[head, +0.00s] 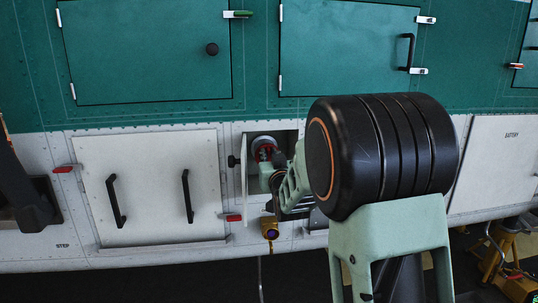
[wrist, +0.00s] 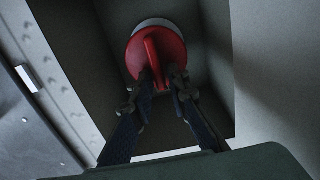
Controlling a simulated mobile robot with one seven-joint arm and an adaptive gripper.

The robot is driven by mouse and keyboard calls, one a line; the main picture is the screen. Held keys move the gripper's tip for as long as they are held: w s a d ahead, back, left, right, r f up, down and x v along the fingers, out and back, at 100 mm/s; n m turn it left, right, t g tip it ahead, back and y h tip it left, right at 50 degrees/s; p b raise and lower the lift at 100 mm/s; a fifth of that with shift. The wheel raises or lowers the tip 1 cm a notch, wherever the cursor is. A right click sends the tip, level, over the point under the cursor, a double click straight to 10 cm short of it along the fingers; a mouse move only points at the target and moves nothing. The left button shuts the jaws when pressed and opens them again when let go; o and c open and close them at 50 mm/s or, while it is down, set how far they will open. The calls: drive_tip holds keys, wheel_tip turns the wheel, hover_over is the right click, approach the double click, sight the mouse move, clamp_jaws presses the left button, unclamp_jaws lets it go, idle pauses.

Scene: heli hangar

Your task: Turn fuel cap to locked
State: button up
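The red fuel cap (wrist: 172,46) sits in a recess of the hull, on a pale round neck. A raised red ridge (wrist: 151,52) crosses its face, running nearly upright in the wrist view and leaning slightly. My gripper (wrist: 162,80) is at the cap, its two dark fingers on either side of the ridge's lower end. The fingertips are close together, but it is unclear whether both touch the ridge. In the head view the cap (head: 264,150) shows small and partly hidden behind my gripper (head: 276,160). No lock marking is readable.
The small fuel door (head: 244,180) stands open left of the recess. Recess walls (wrist: 215,75) lie close around my gripper. A white panel (head: 150,185) with two black handles is to the left. A yellow-brown fitting (head: 269,228) hangs below the recess.

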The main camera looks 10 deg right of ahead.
drive_tip(key=shift+w, duration=0.15)
drive_tip(key=shift+c, duration=0.2)
clamp_jaws()
